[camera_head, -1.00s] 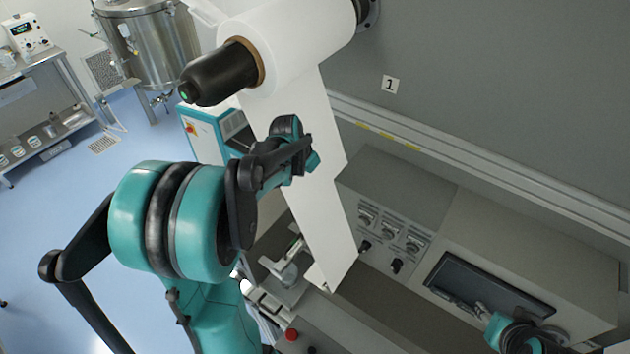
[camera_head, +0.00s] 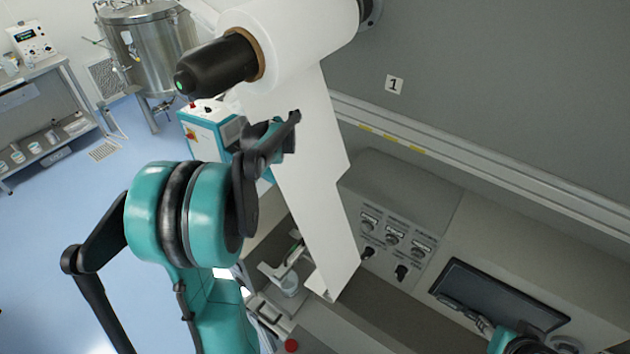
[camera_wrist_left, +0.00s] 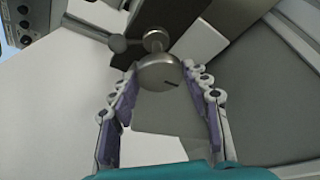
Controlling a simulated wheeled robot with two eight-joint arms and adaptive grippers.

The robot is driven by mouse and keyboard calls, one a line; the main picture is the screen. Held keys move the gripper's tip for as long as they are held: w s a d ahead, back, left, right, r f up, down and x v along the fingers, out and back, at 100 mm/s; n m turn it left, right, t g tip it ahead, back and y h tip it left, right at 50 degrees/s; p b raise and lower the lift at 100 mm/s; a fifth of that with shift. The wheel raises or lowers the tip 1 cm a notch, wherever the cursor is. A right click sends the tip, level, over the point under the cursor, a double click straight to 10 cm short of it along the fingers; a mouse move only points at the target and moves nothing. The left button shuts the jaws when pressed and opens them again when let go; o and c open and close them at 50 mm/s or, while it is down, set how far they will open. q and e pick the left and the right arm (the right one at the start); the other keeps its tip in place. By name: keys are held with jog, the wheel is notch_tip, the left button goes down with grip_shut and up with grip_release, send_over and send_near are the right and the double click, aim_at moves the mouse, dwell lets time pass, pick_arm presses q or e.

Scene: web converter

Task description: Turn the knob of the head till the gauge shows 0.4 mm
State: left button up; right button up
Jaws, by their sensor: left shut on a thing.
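In the left wrist view a round metal knob (camera_wrist_left: 158,73) with a dark line on its face sits between the fingers of my left gripper (camera_wrist_left: 161,76). The fingers are shut on the knob from both sides. In the head view my left arm reaches up beside the white web, and its gripper is hidden there. My right gripper (camera_head: 466,313) is in front of the dark screen (camera_head: 505,292) at lower right; its finger gap is too small to judge. I cannot make out a gauge or its reading in either view.
A white roll (camera_head: 300,40) hangs at the top, and its web (camera_head: 315,180) runs down past my left arm. A grey control panel (camera_head: 385,215) with several knobs stands right of the web. In the left wrist view a rod with a ball end (camera_wrist_left: 120,44) is close to the knob.

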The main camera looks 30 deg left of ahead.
dwell(0.4)
pick_arm(q)
jog(key=o, duration=0.9)
jog(key=shift+a+r, duration=0.1)
jog(key=shift+r, duration=0.2)
jog(key=v, duration=0.2)
jog(key=shift+s+a+r, duration=0.2)
jog(key=shift+a+r, duration=0.05)
jog(key=s+a, duration=0.3)
jog(key=a, duration=0.1)
jog(key=s+a, duration=0.4)
jog(key=shift+s+a+f, duration=0.15)
jog(key=shift+s+a, duration=0.15)
jog(key=shift+a, duration=0.05)
